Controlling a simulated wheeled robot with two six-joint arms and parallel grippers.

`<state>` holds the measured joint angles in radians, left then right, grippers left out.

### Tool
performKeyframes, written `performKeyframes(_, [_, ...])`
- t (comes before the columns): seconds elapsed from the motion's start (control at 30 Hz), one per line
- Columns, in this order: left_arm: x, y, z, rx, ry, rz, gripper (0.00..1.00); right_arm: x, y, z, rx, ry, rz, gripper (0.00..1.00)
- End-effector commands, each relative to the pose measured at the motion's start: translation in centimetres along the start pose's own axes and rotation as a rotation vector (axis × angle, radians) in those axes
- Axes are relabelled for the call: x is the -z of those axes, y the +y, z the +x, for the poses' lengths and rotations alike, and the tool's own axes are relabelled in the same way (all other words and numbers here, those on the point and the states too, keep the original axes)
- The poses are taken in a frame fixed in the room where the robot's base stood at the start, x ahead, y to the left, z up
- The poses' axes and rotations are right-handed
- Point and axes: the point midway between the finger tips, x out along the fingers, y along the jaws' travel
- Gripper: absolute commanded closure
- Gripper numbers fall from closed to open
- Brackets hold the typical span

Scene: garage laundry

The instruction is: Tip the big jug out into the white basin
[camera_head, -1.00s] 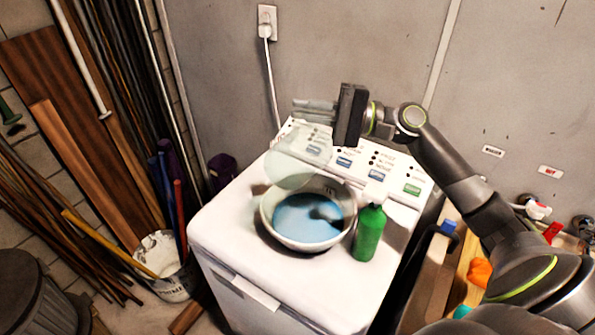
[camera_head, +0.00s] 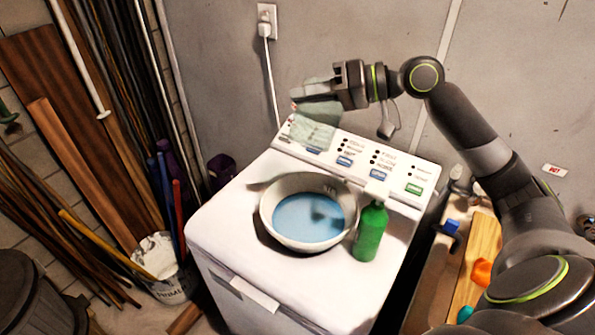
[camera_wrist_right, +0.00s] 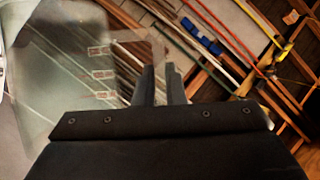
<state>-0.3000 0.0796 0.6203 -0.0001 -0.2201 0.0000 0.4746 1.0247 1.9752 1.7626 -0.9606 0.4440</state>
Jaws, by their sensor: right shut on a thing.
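The big jug (camera_head: 314,130) is clear, greenish and see-through; no coloured liquid shows in it. My right gripper (camera_head: 332,84) is shut on the jug near its top and holds it in the air, in front of the machine's back panel in the picture. The jug looks roughly upright with a slight lean. In the right wrist view the jug (camera_wrist_right: 55,75) fills the left side, beside the fingers (camera_wrist_right: 163,85). The white basin (camera_head: 298,184) stands on the washing machine with blue liquid (camera_head: 308,222) in it. My left gripper is not in view.
A green bottle (camera_head: 369,232) stands close to the basin's right side on the white washing machine (camera_head: 232,232). A wall socket with a plugged cable (camera_head: 266,28) is behind. Poles and boards lean at the left beside a bucket (camera_head: 172,285). The machine's front top is free.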

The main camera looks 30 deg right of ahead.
Motion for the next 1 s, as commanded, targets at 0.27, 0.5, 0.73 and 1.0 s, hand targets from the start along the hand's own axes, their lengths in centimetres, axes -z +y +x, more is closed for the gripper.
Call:
performKeyframes(0.27, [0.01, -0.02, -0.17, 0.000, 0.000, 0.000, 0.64, 0.21, -0.22, -0.09, -0.062, -0.001, -0.151, 1.00])
performKeyframes(0.5, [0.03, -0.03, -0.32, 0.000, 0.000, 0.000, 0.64, 0.37, -0.47, -0.14, -0.089, -0.001, -0.221, 1.00])
performKeyframes(0.73, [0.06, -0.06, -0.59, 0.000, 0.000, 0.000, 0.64, 0.81, -1.07, -0.31, -0.234, -0.003, -0.578, 1.00])
performKeyframes(1.0, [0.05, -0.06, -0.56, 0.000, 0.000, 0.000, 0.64, 1.00, -1.11, -0.39, -0.290, -0.004, -0.707, 1.00])
